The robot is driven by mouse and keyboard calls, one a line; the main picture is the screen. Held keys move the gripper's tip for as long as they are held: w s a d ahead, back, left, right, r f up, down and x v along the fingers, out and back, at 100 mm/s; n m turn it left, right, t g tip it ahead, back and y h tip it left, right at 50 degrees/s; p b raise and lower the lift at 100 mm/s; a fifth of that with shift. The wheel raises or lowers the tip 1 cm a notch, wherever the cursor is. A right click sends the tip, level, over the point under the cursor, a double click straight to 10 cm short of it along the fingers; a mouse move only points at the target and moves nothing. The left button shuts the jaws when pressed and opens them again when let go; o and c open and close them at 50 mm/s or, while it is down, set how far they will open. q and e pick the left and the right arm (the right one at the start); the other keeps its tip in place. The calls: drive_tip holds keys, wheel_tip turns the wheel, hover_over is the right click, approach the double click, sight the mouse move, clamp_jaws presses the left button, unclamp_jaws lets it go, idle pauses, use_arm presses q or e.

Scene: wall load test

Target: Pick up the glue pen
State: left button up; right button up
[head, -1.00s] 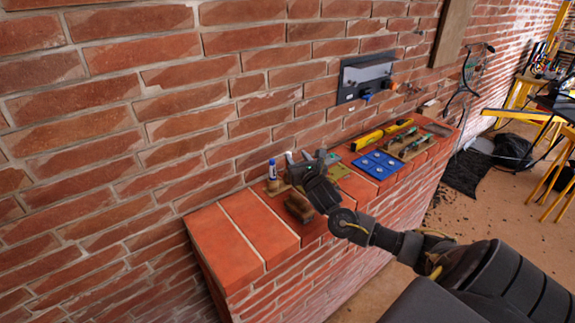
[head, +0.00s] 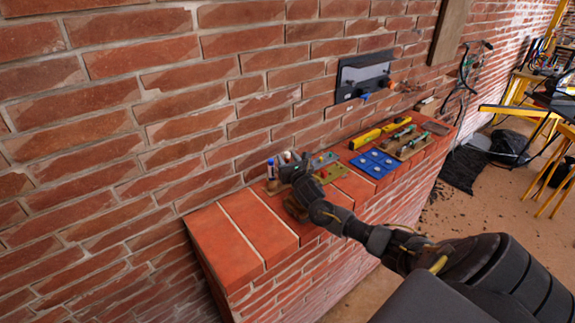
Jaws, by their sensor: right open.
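A small white and blue upright tube (head: 271,170), which looks like the glue pen, stands at the back of the brick ledge (head: 245,225), close to the wall. My right gripper (head: 291,165) is open, just right of the tube, over the small items there. Whether it touches the tube I cannot tell. A white-topped item (head: 287,156) shows right behind the gripper, partly hidden by it. My left gripper is not in view.
A brown block (head: 294,209) sits below my right wrist. To the right lie an olive plate (head: 329,173), a blue plate (head: 374,162), a yellow level (head: 366,139) and a tool board (head: 404,144). The ledge's left end is bare.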

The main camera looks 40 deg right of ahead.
drive_tip(key=shift+w+d, duration=0.1)
drive_tip(key=shift+w, duration=0.1)
drive_tip(key=shift+c, duration=0.4)
clamp_jaws()
